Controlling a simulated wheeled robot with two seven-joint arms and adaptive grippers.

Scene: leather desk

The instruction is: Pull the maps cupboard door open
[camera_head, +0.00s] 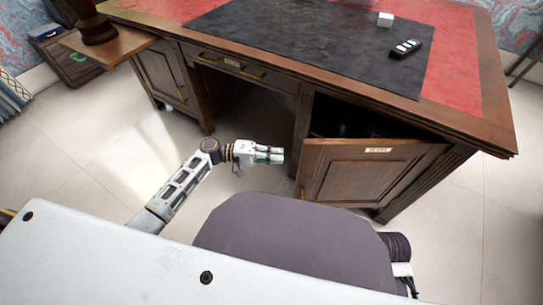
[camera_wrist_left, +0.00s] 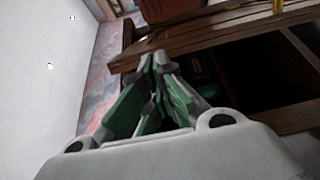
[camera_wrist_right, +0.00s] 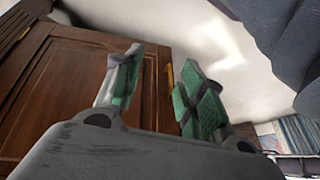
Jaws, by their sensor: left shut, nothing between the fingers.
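The maps cupboard door (camera_head: 350,172) is a brown panelled door with a pale label (camera_head: 378,150) at its top. It stands ajar at the right front of the desk, with a dark gap behind its top edge. My left gripper (camera_head: 277,155) is shut and empty, just left of the door's free edge. In the left wrist view its green-padded fingers (camera_wrist_left: 158,65) are together beside a wooden edge and the dark cupboard inside. My right gripper (camera_wrist_right: 162,85) is open in the right wrist view, beside a panelled wooden face (camera_wrist_right: 65,80) with a brass strip (camera_wrist_right: 170,75) seen between its fingers.
The desk (camera_head: 490,85) has a red and black leather top holding a white cube (camera_head: 385,19) and a dark remote-like object (camera_head: 407,47). A left-hand cupboard (camera_head: 163,72) and middle drawer (camera_head: 235,67) are shut. Pale floor (camera_head: 105,120) is clear at the left.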

